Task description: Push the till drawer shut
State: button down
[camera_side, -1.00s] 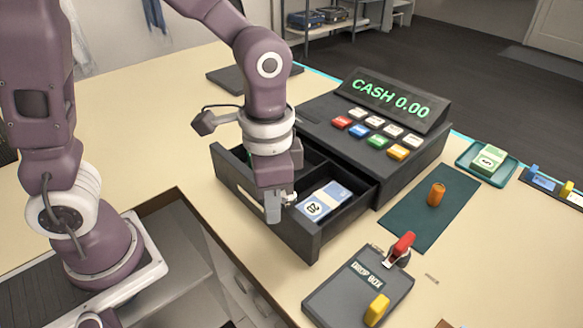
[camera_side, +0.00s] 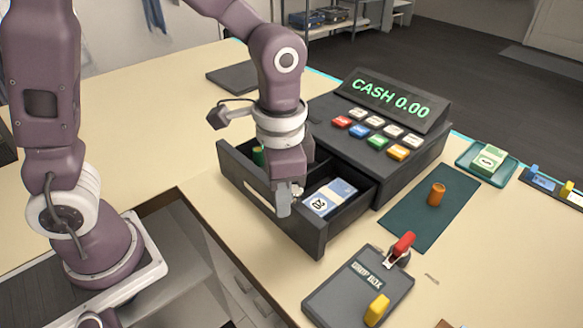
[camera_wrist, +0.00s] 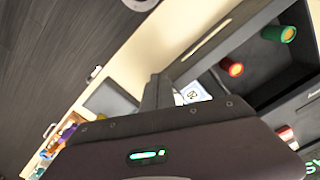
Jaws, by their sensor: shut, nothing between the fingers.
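The till drawer (camera_side: 312,235) sticks out of the front of the dark cash register (camera_side: 393,165). It is open, with a banded stack of blue and white notes (camera_side: 332,196) in one compartment and a green roll (camera_side: 258,156) in another. My gripper (camera_side: 284,205) is shut and empty, pointing down at the drawer's front wall, and hides part of that wall. I cannot tell for sure whether it touches. In the wrist view the drawer (camera_wrist: 225,50) lies at upper right, with green and red rolls inside, and the fingers reach its front edge.
The drop box (camera_side: 358,285) with red and yellow pieces stands right of the drawer. A green mat (camera_side: 432,212) holds an orange cylinder (camera_side: 437,194). A teal tray (camera_side: 487,164) with green notes sits farther right.

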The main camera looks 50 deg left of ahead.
jog(key=shift+w, duration=7.55)
jog(key=shift+r, duration=0.1)
notch_tip(320, 180, up, 8)
jog(key=s, duration=0.1)
jog(key=shift+s, duration=0.3)
